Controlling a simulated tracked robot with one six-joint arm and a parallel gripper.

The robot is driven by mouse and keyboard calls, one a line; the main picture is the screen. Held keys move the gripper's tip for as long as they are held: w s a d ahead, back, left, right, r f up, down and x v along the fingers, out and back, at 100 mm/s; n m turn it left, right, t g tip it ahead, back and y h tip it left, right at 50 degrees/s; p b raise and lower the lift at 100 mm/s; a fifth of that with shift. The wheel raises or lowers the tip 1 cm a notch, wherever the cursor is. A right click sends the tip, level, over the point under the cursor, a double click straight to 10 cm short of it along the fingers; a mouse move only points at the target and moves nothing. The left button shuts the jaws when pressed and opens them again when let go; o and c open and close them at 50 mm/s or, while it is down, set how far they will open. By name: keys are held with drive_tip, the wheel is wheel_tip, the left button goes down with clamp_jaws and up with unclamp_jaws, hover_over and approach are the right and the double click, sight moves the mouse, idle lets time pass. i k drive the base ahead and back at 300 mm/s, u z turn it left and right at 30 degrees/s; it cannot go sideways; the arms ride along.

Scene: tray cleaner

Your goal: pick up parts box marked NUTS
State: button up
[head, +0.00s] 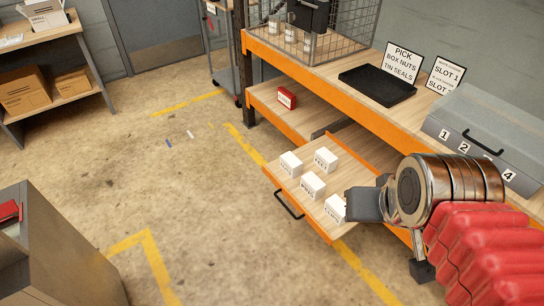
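Several small white labelled boxes stand in the pulled-out wooden drawer (283,187). The back left box (290,163) has a label too small to read surely, so I cannot tell whether it says NUTS. The back right box (326,160) seems to read FEET. The middle box (312,185) has a short word that is hard to read. The front box (335,207) seems to read CLIPS and is partly hidden by my gripper. My gripper (362,205) is over the drawer's right side, next to the front box. Its fingers do not show clearly.
The drawer has a black handle (289,205) and hangs below the orange-edged bench (345,71). On the bench are a black tray (377,86), a sign (402,62) reading PICK BOX NUTS TIN SEALS, and a grey numbered case (480,130). The floor to the left is mostly clear.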

sight(289, 163)
drive_tip(key=u, duration=0.35)
drive_tip(key=i, duration=0.75)
drive_tip(key=u, duration=1.1)
drive_tip(key=i, duration=1)
drive_tip(key=u, duration=0.6)
